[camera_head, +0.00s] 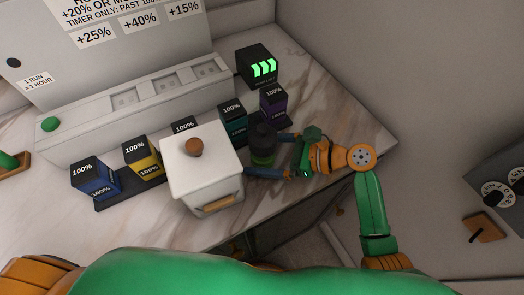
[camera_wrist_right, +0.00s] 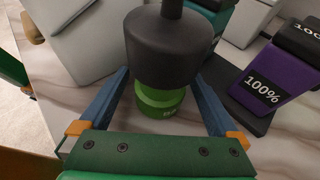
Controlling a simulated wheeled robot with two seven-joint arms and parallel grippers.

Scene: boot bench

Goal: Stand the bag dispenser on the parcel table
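A dark grey and green canister (camera_head: 262,146), which I take to be the bag dispenser, stands upright on the marble-topped surface (camera_head: 345,140), right of a white lidded box. In the right wrist view the canister (camera_wrist_right: 165,50) shows a dark upper body and a green lower part. My right gripper (camera_head: 264,153) is open, its blue fingers on either side of the canister. In the right wrist view there is a gap between the fingers (camera_wrist_right: 163,85) and the green part. I cannot pick out a separate parcel table. My left gripper is out of view.
The white box (camera_head: 205,175) with a brown knob stands close left of the canister. Purple (camera_head: 273,105), teal (camera_head: 232,122), yellow (camera_head: 142,157) and blue (camera_head: 95,178) blocks marked 100% stand around it. The marble right of my gripper is clear.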

